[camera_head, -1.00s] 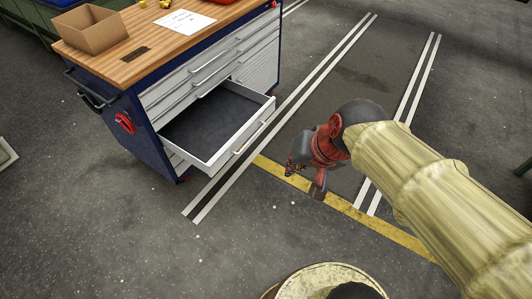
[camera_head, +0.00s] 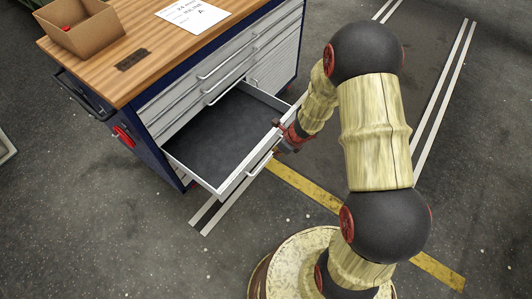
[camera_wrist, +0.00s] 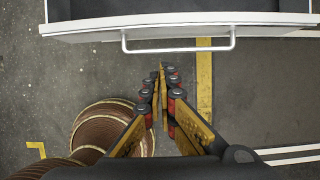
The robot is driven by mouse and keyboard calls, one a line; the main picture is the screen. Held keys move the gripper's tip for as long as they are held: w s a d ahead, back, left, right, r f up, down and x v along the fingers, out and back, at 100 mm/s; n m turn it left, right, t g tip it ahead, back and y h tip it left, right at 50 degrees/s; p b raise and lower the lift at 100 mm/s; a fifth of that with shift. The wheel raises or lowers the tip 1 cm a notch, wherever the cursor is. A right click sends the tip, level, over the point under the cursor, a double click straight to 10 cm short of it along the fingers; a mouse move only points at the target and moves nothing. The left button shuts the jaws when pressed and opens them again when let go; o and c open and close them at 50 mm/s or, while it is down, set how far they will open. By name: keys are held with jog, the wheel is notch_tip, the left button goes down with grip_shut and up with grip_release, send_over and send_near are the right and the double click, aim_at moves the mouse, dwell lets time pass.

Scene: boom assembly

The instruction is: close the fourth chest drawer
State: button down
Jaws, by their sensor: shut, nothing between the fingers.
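The fourth chest drawer (camera_head: 207,184) is pulled far out of the blue and grey chest (camera_head: 123,165); its inside looks empty. Its front carries a pale bar handle (camera_head: 262,164). In the wrist view the drawer front (camera_wrist: 80,34) and its handle (camera_wrist: 180,49) span the top of the picture. My gripper (camera_head: 284,146) is at the drawer's front, close to the handle's right end in the head view. In the wrist view my gripper (camera_wrist: 160,68) is shut and empty, its fingertips just below the handle; whether they touch it is unclear.
The drawers above the open one are shut. The wooden top (camera_head: 155,45) holds a cardboard box (camera_head: 83,30) and a paper sheet (camera_head: 193,14). The grey floor in front of the drawer is clear, with a yellow line (camera_head: 310,188) and white lines.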

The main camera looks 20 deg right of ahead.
jog(key=shift+w+a+f+b, duration=0.75)
jog(key=shift+w+f, duration=0.25)
jog(key=shift+f, duration=0.5)
jog(key=shift+w+a+f+b, duration=0.75)
jog(key=shift+w+f, duration=0.25)
jog(key=shift+f, duration=0.5)
jog(key=shift+w+a+f+b, duration=0.7)
jog(key=shift+w+f, duration=0.3)
jog(key=shift+f, duration=0.5)
jog(key=shift+w+a, duration=0.1)
